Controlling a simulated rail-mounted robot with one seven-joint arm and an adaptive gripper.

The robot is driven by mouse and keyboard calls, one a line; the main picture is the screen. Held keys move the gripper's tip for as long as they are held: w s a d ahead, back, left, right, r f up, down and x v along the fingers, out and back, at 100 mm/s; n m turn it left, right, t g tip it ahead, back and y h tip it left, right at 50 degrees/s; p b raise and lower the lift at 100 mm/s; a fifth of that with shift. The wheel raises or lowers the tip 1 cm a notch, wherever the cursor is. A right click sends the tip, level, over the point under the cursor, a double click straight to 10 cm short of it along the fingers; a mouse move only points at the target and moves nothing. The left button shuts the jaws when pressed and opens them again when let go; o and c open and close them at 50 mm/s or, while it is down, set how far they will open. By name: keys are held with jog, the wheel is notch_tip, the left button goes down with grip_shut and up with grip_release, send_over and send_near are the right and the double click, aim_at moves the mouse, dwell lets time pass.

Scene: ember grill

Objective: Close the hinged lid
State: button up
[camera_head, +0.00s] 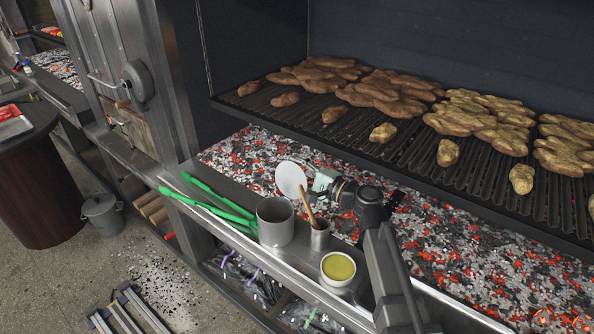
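A round pale disc, which looks like the lid (290,179), stands raised and tilted just above the back rim of a grey metal pot (276,228). The pot stands on the steel ledge and its top is uncovered. The hinge is too small to make out. My gripper (312,185) is at the end of my dark arm, just right of the disc and above the ledge. It is very close to the disc, but I cannot tell whether they touch. Its fingers are too small and partly hidden to show whether they are open or shut.
A small metal cup (320,238) with a wooden-handled tool (307,208) stands right of the pot. A bowl of yellow liquid (338,268) is nearer the front. Green tongs (215,208) lie left. Glowing coals (450,260) and a loaded grate (470,185) are behind.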

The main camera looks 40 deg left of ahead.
aim_at(290, 181)
grip_shut()
jog(key=shift+s+b, duration=0.1)
jog(key=shift+b, duration=0.2)
jog(key=s+n+b, duration=0.1)
jog(key=b, duration=0.2)
jog(key=shift+n+b, duration=0.3)
jog(key=shift+n, duration=0.1)
jog(key=s+n+b, duration=0.1)
jog(key=b, duration=0.2)
jog(key=shift+s+r+n, duration=0.1)
jog(key=shift+r+n, duration=0.05)
jog(key=shift+n, duration=0.25)
jog(key=shift+s+d+r+n+b, duration=0.1)
jog(key=shift+s+r+n+b, duration=0.35)
jog(key=shift+b, duration=0.25)
jog(key=shift+w, duration=0.1)
